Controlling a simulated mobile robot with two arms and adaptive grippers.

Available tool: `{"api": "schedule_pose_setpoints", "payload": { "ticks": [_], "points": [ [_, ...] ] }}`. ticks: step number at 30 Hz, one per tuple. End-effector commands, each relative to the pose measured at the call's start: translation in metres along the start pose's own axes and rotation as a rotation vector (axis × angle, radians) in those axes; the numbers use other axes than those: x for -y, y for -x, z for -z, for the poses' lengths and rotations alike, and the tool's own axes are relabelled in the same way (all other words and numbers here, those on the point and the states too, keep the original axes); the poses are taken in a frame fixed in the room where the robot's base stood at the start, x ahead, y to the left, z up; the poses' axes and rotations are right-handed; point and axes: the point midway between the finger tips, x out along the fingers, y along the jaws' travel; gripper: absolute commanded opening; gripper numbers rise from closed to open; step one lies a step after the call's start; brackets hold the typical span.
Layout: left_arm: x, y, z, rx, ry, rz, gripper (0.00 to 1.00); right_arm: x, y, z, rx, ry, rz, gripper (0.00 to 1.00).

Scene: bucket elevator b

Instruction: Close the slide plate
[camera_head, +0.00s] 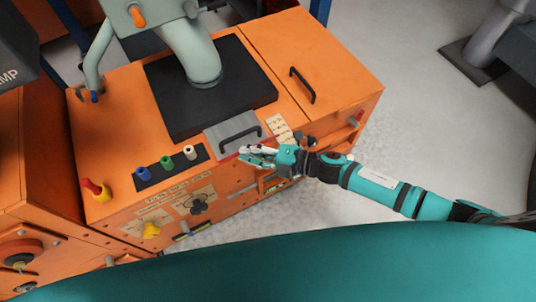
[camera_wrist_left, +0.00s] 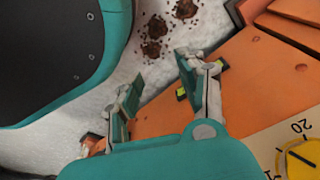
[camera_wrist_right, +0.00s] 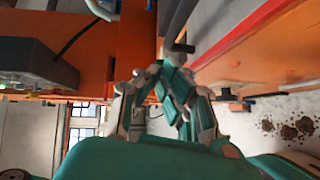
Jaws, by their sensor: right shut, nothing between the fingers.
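The slide plate (camera_head: 222,131) is a grey plate with a black bar handle (camera_head: 239,137), at the front edge of the orange machine's top in the head view. Part of the plate sits under or against the black pad behind it. My right gripper (camera_head: 245,153) is shut and empty, just in front of the handle; whether it touches cannot be told. In the right wrist view its fingertips (camera_wrist_right: 162,72) meet just below a dark bar that looks like the handle. My left gripper (camera_wrist_left: 160,90) shows only in the left wrist view, open and empty, near an orange panel.
A thick grey-green pipe (camera_head: 193,55) stands on the black pad (camera_head: 245,78). An orange lid with a black handle (camera_head: 302,86) is to the right. Blue, green and white knobs (camera_head: 167,163) and a red-yellow knob (camera_head: 96,189) lie left. Open floor (camera_head: 400,130) is at right.

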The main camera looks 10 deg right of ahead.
Motion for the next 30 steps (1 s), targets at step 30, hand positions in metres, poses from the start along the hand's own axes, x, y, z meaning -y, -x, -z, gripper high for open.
{"api": "schedule_pose_setpoints", "payload": {
  "ticks": [30],
  "points": [
    [0.003,0.037,0.042,-0.037,0.007,0.004,0.4,-0.01,-0.058,-0.063,0.006,0.003,0.0,0.0]
  ]
}}
